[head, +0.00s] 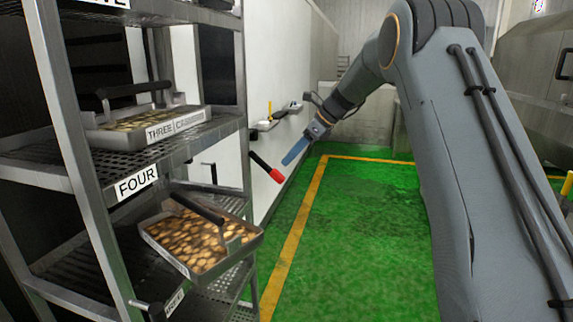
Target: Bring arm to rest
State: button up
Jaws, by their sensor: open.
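My arm (440,130) rises at the right of the head view and bends over toward the middle. My gripper (294,152) is at its end, with blue fingers pointing down and to the left. The gripper is open, with nothing seen between its fingers. It hangs in the air over the green floor, to the right of the shelf rack and in front of the white wall. The gap between the fingers is hard to make out at this size.
A metal shelf rack (75,150) stands at the left. One tray (146,128) sits on a shelf; a tray of round brown pieces (200,240) sits lower, jutting out. A red-tipped lever (266,167) is near the gripper. Green floor (350,240) is clear.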

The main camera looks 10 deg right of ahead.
dwell(0.3)
jog(key=s+d+f+n+h+b, duration=0.1)
jog(key=s+f+n, duration=0.5)
jog(key=s, duration=0.8)
jog(key=s+d+f+n+g+h+b, duration=0.1)
jog(key=s+d+f+n+h, duration=0.2)
jog(key=s+f+n, duration=0.3)
jog(key=s+d+f+n+h+b, duration=0.1)
jog(key=s+f+n, duration=0.5)
jog(key=s, duration=1.5)
jog(key=d+n+h, duration=0.1)
jog(key=n+h, duration=0.1)
jog(key=n, duration=0.2)
jog(key=shift+s+d+g, duration=0.3)
jog(key=shift+s, duration=0.05)
